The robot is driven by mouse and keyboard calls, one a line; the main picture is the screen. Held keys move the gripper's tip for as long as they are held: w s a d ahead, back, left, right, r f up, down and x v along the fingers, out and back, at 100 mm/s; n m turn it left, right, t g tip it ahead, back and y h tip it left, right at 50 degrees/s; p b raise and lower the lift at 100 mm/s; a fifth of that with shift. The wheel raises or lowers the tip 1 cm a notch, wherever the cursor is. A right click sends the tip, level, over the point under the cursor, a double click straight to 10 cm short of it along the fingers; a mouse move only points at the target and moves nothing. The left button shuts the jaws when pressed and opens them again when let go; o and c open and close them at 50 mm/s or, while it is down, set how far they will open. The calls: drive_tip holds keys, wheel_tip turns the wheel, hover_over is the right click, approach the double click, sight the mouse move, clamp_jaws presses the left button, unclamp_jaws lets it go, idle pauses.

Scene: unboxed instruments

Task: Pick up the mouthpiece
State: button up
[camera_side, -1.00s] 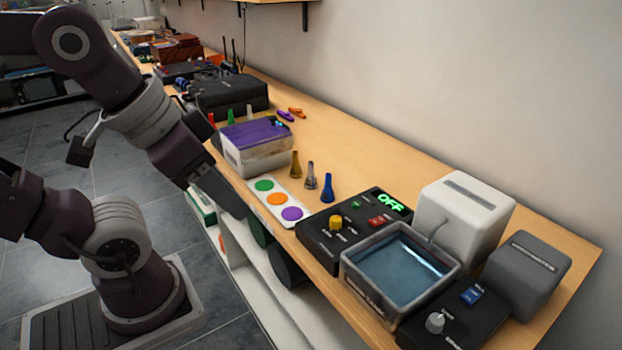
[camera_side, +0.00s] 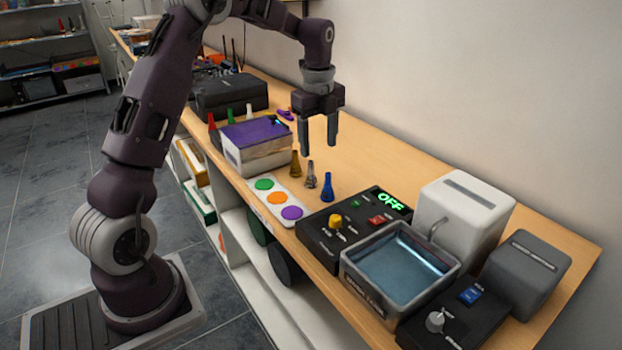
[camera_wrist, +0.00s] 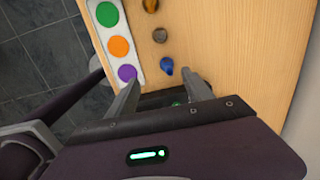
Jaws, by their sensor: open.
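Three mouthpieces stand upright in a row on the wooden bench: a brass one (camera_side: 295,164), a silver-grey one (camera_side: 310,175) and a blue one (camera_side: 327,187). From above, the wrist view shows the brass one (camera_wrist: 150,5), the grey one (camera_wrist: 160,35) and the blue one (camera_wrist: 167,66). My gripper (camera_side: 318,150) is open, fingers pointing down, above the bench by the row. In the wrist view, the blue mouthpiece lies just beyond and between the fingertips (camera_wrist: 165,76). Nothing is between the fingers. Which mouthpiece is meant cannot be told.
A white strip (camera_side: 252,187) with green, orange and purple dots lies beside the mouthpieces. A box with a purple top (camera_side: 252,130) stands behind left. A black control panel (camera_side: 320,240) showing "OFF" and a water tank (camera_side: 350,285) stand at right. Bare bench lies toward the wall.

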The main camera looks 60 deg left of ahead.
sight(311, 173)
drive_tip(key=a+f+m, duration=0.1)
drive_tip(key=f, duration=0.1)
drive_tip(key=w+a+f, duration=0.1)
drive_tip(key=a+f, duration=0.1)
drive_tip(key=a+f+m, duration=0.1)
drive_tip(key=f, duration=0.1)
drive_tip(key=shift+w+a+m+g, duration=0.15)
drive_tip(key=shift+w+m+g, duration=0.15)
drive_tip(key=shift+w+g, duration=0.1)
drive_tip(key=shift+h, duration=0.3)
drive_tip(key=f, duration=0.2)
drive_tip(key=a+f, duration=0.1)
drive_tip(key=f, duration=0.4)
drive_tip(key=shift+w+a+f, duration=0.1)
drive_tip(key=shift+a+f, duration=0.2)
drive_tip(key=shift+f, duration=0.05)
drive_tip(key=shift+c, duration=0.5)
clamp_jaws()
